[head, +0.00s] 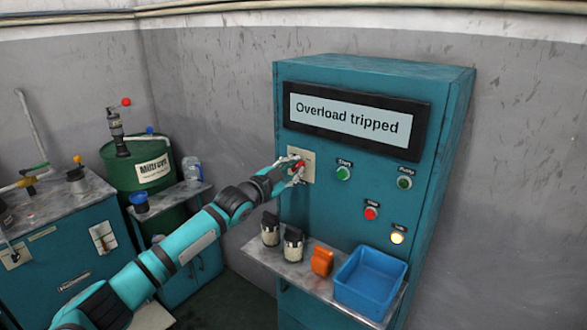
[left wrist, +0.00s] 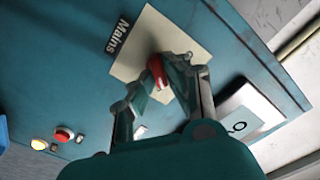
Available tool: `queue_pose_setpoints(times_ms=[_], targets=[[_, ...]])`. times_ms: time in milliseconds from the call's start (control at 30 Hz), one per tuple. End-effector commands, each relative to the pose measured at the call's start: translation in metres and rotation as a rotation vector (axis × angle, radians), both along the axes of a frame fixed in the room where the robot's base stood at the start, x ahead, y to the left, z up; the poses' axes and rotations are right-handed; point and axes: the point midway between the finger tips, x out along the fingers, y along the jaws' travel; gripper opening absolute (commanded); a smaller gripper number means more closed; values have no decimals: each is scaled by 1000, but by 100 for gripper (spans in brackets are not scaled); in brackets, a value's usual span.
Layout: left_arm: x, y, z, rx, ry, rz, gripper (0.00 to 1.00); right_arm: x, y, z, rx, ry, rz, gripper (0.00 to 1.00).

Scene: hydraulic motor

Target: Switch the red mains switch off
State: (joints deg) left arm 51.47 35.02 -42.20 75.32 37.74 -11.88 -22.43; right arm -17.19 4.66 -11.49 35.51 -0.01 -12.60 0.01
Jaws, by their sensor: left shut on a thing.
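The red mains switch (left wrist: 157,72) sits on a cream plate (left wrist: 137,62) beside a "Mains" label (left wrist: 119,36) on the teal cabinet. In the head view the cream plate (head: 307,159) is at the left of the cabinet front, and the red switch (head: 299,166) shows between my fingers. My left gripper (head: 294,170) reaches the plate and is shut on the red switch. The left wrist view shows its two fingers (left wrist: 165,75) on either side of the red handle. Part of the switch is hidden by the fingers. My right gripper is not in view.
The cabinet display (head: 351,115) reads "Overload tripped". Green start (head: 343,173) and red stop (head: 371,211) buttons and a yellow lamp (head: 397,236) are to the right. A shelf (head: 262,258) below holds a blue bin (head: 370,278), an orange object (head: 322,261) and two dark-topped items.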

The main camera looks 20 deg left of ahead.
Motion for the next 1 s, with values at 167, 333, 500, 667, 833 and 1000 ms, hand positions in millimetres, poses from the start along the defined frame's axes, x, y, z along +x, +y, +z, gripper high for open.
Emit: queue_pose_setpoints(times_ms=[167,333,500,667,833,1000], targets=[[0,1,0,-134,51,0,0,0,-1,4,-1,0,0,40],[1,1,-1,-286,107,1,0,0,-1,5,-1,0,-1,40],[1,2,-1,-439,163,1,0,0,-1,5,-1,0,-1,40],[1,3,-1,-581,214,1,0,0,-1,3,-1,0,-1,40],[1,3,-2,-733,270,1,0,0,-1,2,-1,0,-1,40],[2,4,-1,-887,326,0,0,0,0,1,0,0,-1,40]])
